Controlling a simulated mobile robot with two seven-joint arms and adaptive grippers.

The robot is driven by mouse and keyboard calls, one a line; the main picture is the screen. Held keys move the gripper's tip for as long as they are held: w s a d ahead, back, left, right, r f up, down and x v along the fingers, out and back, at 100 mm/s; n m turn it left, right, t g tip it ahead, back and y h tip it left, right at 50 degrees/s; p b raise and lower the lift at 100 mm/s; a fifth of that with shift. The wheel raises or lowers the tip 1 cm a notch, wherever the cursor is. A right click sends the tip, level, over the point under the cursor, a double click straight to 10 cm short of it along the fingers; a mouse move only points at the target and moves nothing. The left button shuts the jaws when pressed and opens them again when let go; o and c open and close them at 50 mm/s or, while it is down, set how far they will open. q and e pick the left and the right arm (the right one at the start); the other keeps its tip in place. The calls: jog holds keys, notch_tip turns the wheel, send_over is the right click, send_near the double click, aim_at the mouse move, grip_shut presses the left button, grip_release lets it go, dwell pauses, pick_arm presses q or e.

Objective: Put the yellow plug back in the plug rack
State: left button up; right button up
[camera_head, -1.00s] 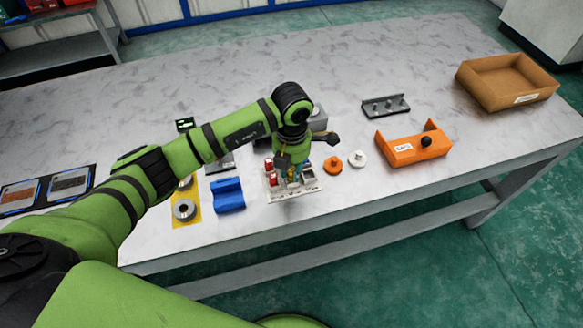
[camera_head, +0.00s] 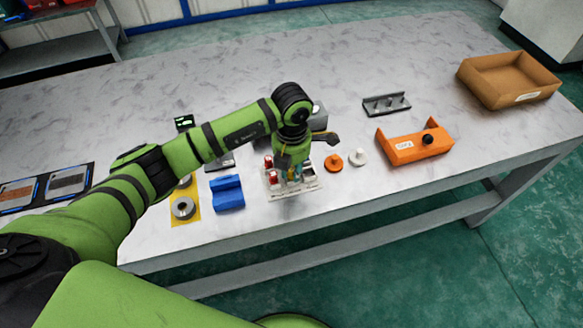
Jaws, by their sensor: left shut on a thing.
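My left gripper (camera_head: 293,173) points down over a white rack (camera_head: 297,190) that holds small red and white pieces. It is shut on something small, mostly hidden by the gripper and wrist. I cannot make out the yellow plug clearly. A blue-green bit shows between the fingers, and I cannot tell which piece it belongs to. Red pieces (camera_head: 271,174) stand at the left side of the rack. My right gripper is not in view.
An orange disc (camera_head: 333,162) and a white disc (camera_head: 360,157) lie right of the rack. A blue block (camera_head: 227,193) stands left. The table's front edge is close.

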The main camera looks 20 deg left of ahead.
pick_arm(q)
jog(key=shift+f, duration=0.2)
jog(key=o, duration=0.9)
jog(key=shift+r+p, duration=2.25)
jog(key=shift+r, duration=1.3)
